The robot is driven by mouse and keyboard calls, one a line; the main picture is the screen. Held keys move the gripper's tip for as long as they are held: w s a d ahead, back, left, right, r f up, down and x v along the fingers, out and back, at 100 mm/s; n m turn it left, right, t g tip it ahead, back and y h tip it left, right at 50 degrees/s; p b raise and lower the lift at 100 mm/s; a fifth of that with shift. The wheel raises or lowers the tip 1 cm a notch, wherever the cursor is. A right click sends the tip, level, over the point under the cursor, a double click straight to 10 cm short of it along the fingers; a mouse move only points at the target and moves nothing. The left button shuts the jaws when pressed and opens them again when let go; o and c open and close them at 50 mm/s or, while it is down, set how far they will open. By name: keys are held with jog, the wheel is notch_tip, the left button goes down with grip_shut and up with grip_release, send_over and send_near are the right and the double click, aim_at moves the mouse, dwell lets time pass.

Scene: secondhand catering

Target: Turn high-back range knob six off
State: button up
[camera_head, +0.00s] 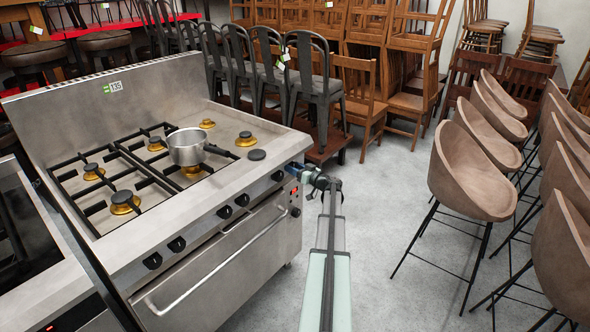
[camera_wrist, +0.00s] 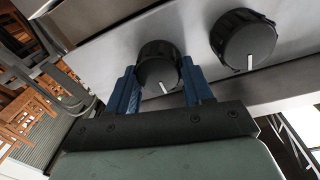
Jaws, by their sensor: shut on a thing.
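The high-back range (camera_head: 205,225) has a row of black knobs along its front panel. My gripper (camera_head: 299,173) is at the right end of that panel in the head view, where it hides the end knob. In the wrist view, my gripper (camera_wrist: 159,70) has its blue fingers on both sides of a round black knob (camera_wrist: 157,66), shut on it. A white mark on this knob points to the bottom of the view, tilted slightly right. The neighbouring knob (camera_wrist: 243,40) is to the right and free, its white mark also pointing down.
A steel saucepan (camera_head: 186,147) stands on the range top, its handle toward the front right. Another black knob (camera_head: 295,211) sits lower, beside the oven door handle (camera_head: 210,275). Bar chairs (camera_head: 472,175) stand to the right, with clear floor (camera_head: 390,215) between.

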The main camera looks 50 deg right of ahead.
jog(key=shift+w, duration=0.1)
dwell(0.3)
jog(key=o, duration=1)
jog(key=shift+o, duration=0.2)
jog(key=s, duration=1.4)
jog(key=shift+a, duration=0.4)
